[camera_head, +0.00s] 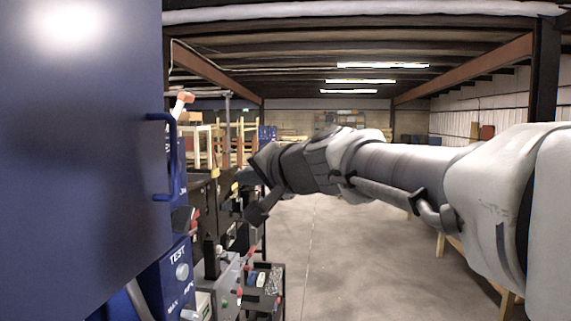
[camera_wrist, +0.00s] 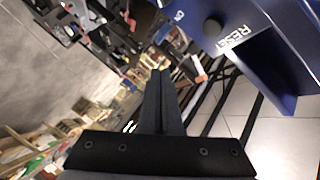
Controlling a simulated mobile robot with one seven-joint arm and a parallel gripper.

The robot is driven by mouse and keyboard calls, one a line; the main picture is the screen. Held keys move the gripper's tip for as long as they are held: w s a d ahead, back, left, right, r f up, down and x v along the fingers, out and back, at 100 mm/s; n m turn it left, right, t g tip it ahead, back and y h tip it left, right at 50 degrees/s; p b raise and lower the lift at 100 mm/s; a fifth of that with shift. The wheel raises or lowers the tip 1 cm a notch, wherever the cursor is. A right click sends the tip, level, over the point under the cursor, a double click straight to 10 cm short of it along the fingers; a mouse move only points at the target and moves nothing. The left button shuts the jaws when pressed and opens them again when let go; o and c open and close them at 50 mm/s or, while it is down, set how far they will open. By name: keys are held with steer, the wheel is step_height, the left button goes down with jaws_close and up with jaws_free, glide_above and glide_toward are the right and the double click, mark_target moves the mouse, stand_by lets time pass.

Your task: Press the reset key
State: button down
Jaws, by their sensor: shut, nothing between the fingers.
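The reset key is a dark round button (camera_wrist: 212,27) on a blue panel (camera_wrist: 262,22), beside the white word RESET, at the upper right of the wrist view. I cannot make it out in the head view. My gripper (camera_wrist: 160,74) is shut and empty, its dark fingers together in the middle of the wrist view. The fingertips appear below and left of the button in that picture, apart from it. In the head view my gripper (camera_head: 244,178) reaches left toward the equipment, with its fingertips hard to make out against the clutter.
A large blue cabinet (camera_head: 80,150) with a handle (camera_head: 160,160) fills the left. Below it is a blue panel marked TEST with a knob (camera_head: 182,271). A dark cart (camera_head: 268,280) with small items stands near. Open concrete floor (camera_head: 345,260) lies to the right.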

steer(key=shift+w+a+r, duration=0.2)
steer(key=shift+a+r, duration=0.25)
steer(key=shift+r, duration=0.2)
steer(key=p, duration=0.4)
glide_toward(180, 169)
steer(key=shift+w+a+f, duration=0.3)
steer(key=shift+w+a, duration=0.1)
steer(key=shift+w, duration=0.45)
steer(key=shift+w+a+f, duration=0.3)
steer(key=shift+w+a, duration=0.05)
steer(key=shift+w, duration=0.45)
steer(key=shift+w+a+f, duration=0.3)
steer(key=shift+w+a, duration=0.1)
steer(key=shift+w, duration=0.45)
steer(key=shift+a+p, duration=0.35)
steer(key=shift+a, duration=0.05)
steer(key=shift+a+p, duration=0.3)
steer(key=shift+a, duration=0.2)
steer(key=shift+d, duration=0.15)
stand_by(0.4)
steer(key=shift+d+b, duration=0.65)
steer(key=shift+d, duration=0.15)
